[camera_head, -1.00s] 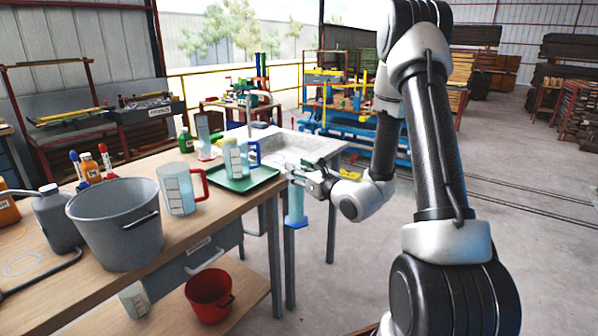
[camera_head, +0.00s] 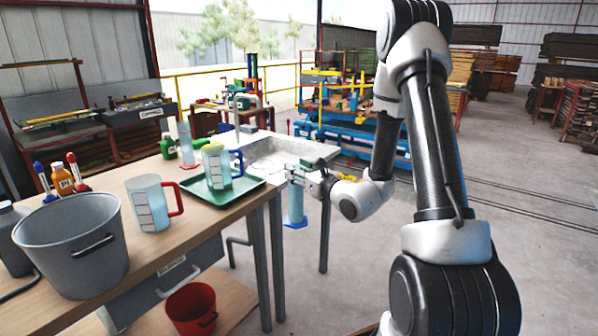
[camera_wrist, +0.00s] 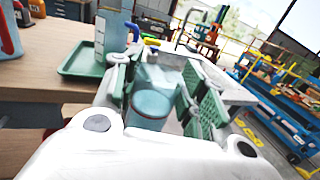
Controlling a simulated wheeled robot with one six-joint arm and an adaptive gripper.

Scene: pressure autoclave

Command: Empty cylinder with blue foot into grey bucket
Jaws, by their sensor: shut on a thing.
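My gripper (camera_head: 308,177) is shut on a clear cylinder with a blue foot (camera_head: 295,206). It holds the cylinder upright, off the right edge of the bench, with the foot below the bench top. In the wrist view the held cylinder (camera_wrist: 152,104) shows bluish between the green finger pads, and I look down into its round mouth. The grey bucket (camera_head: 70,240) stands on the bench at the lower left, well apart from my gripper. Its inside bottom is hidden.
A jug with a red handle (camera_head: 150,205) stands between bucket and gripper. A green tray (camera_head: 245,191) holds a jug with a blue handle (camera_head: 217,168). Behind are a cylinder with a red foot (camera_head: 187,147) and a sink (camera_head: 275,155). A red bucket (camera_head: 191,311) is below.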

